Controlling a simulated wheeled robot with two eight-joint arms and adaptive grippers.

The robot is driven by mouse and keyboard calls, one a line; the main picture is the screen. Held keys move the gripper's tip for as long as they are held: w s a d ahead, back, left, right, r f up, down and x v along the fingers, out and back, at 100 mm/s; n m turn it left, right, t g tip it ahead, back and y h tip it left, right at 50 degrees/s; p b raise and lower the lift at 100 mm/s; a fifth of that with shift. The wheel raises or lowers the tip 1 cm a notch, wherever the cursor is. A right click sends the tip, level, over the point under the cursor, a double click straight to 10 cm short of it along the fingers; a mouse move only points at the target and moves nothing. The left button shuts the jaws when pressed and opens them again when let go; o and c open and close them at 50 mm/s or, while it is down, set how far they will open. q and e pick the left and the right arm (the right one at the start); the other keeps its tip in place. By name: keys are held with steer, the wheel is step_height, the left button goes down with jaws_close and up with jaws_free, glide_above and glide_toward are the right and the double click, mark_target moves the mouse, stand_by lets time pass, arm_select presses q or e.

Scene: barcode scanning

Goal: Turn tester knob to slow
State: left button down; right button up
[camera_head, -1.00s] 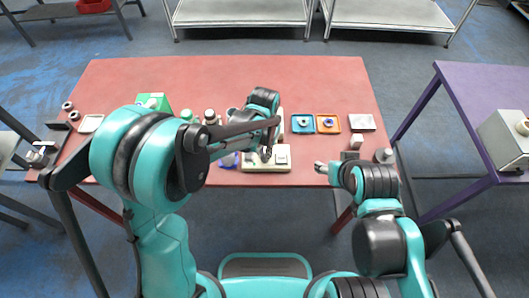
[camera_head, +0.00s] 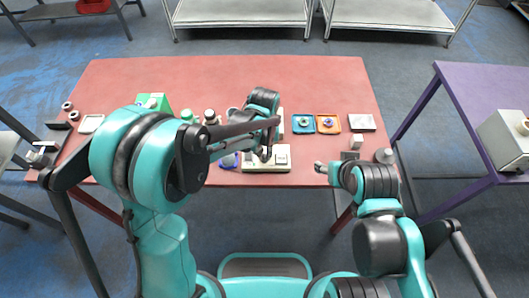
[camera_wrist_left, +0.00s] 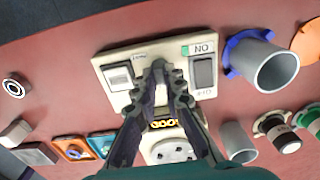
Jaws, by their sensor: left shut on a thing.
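The tester is a beige panel (camera_head: 281,165) at the front edge of the red table; it also shows in the left wrist view (camera_wrist_left: 110,58), with a pale button (camera_wrist_left: 117,76) and a dark rocker switch (camera_wrist_left: 203,72) marked ON and OFF. My left gripper (camera_head: 266,154) is over the panel. In the left wrist view its fingertips (camera_wrist_left: 160,72) are close together between the button and the switch, shut on the knob, which the fingers hide. The knob's setting cannot be read. My right gripper (camera_head: 320,167) is at the front edge, away from the tester; its jaw state is unclear.
A grey cylinder in a blue ring (camera_wrist_left: 275,68) stands close beside the panel. A blue tray (camera_head: 303,124), an orange tray (camera_head: 328,124) and a small scale-like box (camera_head: 362,122) lie to the right. Several bottles stand left of my left gripper.

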mark_target(264, 155)
arm_select(q)
steer(key=c, duration=1.6)
jaws_free()
steer(key=shift+r, duration=0.1)
step_height(264, 155, up, 12)
steer(key=s+a+r+t, duration=0.1)
steer(key=s+a+t, duration=0.2)
steer(key=s+a, duration=0.3)
steer(key=s+a+t, duration=0.4)
steer(key=s+a, duration=0.2)
steer(key=a, duration=0.5)
steer(key=shift+s+a+r, duration=0.25)
steer(key=shift+s+r, duration=0.05)
steer(key=shift+r, duration=0.1)
